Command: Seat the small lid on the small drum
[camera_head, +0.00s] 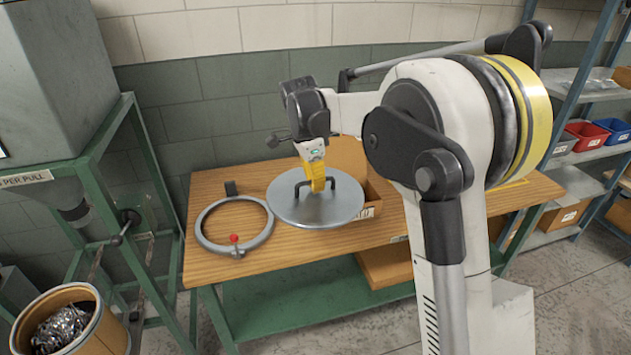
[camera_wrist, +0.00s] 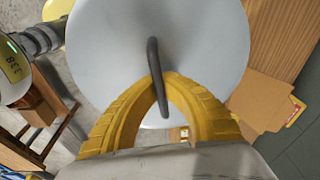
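The lid (camera_head: 290,208) is a flat round grey metal disc with a dark bar handle (camera_wrist: 153,55) standing across its middle. My gripper (camera_head: 318,186) has its yellow fingers closed on this handle, with the tips meeting at it in the wrist view (camera_wrist: 165,80). The lid is roughly level and seems to hang above the wooden table. A brown drum (camera_head: 108,338) stands on the floor at the lower left, open at the top, with shiny metal shavings inside. It is the only drum I see, and it is partly cut off by the frame edge.
A grey clamp ring with a red knob (camera_head: 235,238) lies on the wooden table (camera_head: 200,262), left of the lid. A cardboard box (camera_head: 378,190) is behind the lid. A green machine stand (camera_head: 150,175) rises behind the drum. Shelves with bins (camera_head: 587,135) are at right.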

